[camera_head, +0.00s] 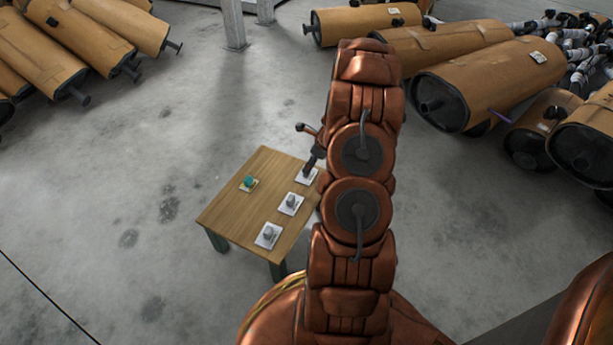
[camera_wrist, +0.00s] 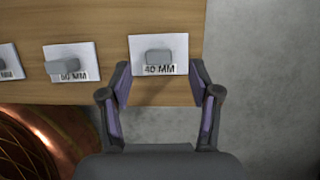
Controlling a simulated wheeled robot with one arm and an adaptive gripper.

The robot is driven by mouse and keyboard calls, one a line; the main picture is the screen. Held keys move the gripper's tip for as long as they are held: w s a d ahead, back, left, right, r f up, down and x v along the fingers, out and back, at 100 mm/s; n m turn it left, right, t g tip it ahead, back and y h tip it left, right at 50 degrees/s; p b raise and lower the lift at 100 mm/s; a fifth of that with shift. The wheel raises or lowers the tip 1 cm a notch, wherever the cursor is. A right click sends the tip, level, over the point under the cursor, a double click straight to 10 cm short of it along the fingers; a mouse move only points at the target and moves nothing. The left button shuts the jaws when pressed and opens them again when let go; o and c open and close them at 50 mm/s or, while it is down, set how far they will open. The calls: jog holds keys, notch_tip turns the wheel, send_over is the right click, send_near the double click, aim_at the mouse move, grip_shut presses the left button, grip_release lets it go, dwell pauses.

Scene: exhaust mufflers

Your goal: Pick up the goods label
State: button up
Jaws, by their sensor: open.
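Several white labels with grey blocks on them lie on a small wooden table (camera_head: 238,196). In the wrist view, the label reading "40 MM" (camera_wrist: 140,46) lies near the table edge, its grey block (camera_wrist: 159,56) in its middle. My gripper (camera_wrist: 161,78) is open, its fingers at the near left and right of this label, with nothing between them. A label reading "60 MM" (camera_wrist: 84,52) lies to its left. Another label (camera_wrist: 16,72) is cut off at the left edge. In the head view, my gripper (camera_head: 309,160) is over the label (camera_head: 307,177) at the table's right corner, partly hiding it.
Brown wrapped mufflers (camera_head: 490,80) lie on the floor at back right, and more (camera_head: 100,40) at back left. A metal post (camera_head: 233,25) stands behind. Floor left of the table is clear.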

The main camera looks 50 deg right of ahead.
jog(key=b+x, duration=0.2)
jog(key=x, duration=0.2)
jog(key=shift+w+a+f+b, duration=0.1)
jog(key=shift+f+b, duration=0.25)
jog(key=shift+c, duration=0.3)
jog(key=c, duration=0.8)
